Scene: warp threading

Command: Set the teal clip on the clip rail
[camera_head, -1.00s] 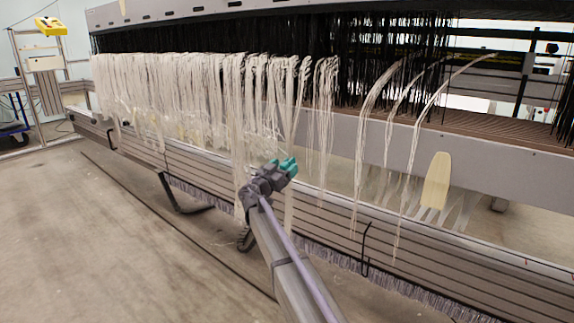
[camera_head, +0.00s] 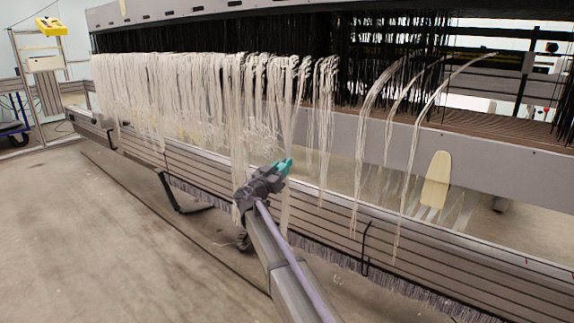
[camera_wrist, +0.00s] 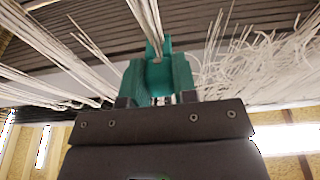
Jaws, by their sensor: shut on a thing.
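The teal clip (camera_head: 284,165) is held at the end of my gripper (camera_head: 272,174), in front of the hanging pale yarn. In the wrist view the teal clip (camera_wrist: 156,73) sits upright between the dark fingertips of my gripper (camera_wrist: 157,100), with its narrow tip pointing up the picture. A pale yarn bundle (camera_wrist: 147,20) runs down to the clip's tip. I cannot tell whether the clip grips that yarn or only overlaps it. Which part is the clip rail cannot be told for sure.
A dense curtain of pale yarn (camera_head: 170,95) hangs to the left, with loose strands (camera_head: 375,100) to the right. Behind is a grey beam (camera_head: 485,166), below it a slatted beam (camera_head: 330,215). A cream paddle-shaped piece (camera_head: 436,180) stands at right. The floor (camera_head: 90,240) is open at left.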

